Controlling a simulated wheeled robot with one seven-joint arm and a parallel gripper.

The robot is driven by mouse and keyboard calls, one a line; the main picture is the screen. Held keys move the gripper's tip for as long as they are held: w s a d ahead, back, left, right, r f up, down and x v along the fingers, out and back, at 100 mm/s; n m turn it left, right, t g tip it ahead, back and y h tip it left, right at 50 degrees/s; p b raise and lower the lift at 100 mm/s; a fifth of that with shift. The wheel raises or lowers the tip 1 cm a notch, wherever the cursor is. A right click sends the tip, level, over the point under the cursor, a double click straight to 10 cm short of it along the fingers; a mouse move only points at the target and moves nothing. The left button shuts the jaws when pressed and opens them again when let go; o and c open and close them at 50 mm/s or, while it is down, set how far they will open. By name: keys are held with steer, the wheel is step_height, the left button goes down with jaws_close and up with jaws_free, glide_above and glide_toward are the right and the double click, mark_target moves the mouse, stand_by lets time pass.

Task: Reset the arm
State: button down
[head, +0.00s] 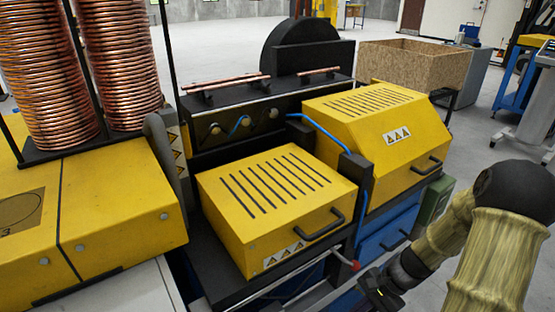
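My arm comes in from the right edge of the head view, with its tan links bent down. My gripper (381,290) is low in the picture, right of centre, in front of the blue cabinet. It is small and partly cut off by the bottom edge. I cannot tell if its fingers are apart. No held thing shows at it. A copper tube (222,81) lies on the dark rack at the back of the machine. A shorter copper tube (319,71) lies to its right.
Yellow slotted machine covers (275,205) and (372,120) stand left of my arm. A red-tipped lever (354,266) is close to my gripper. Copper coils (45,75) stand at left. A chipboard crate (415,64) stands behind.

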steer(key=s+a+r+n+t+h+p, duration=0.1)
steer(key=r+n+p, duration=0.4)
steer(key=r, duration=0.9)
steer(key=s+a+r+n+t+h+p, duration=0.2)
steer(key=s+a+r+n+h+p, duration=0.1)
steer(key=r+p, duration=0.6)
step_height(320, 180, up, 5)
steer(key=a+n+h, duration=0.1)
steer(key=n+h, duration=0.1)
steer(key=n, duration=0.1)
steer(key=shift+s+a+f+p, duration=0.15)
steer(key=shift+s+a+p, duration=0.1)
steer(key=shift+p, duration=0.1)
steer(key=shift+s, duration=0.1)
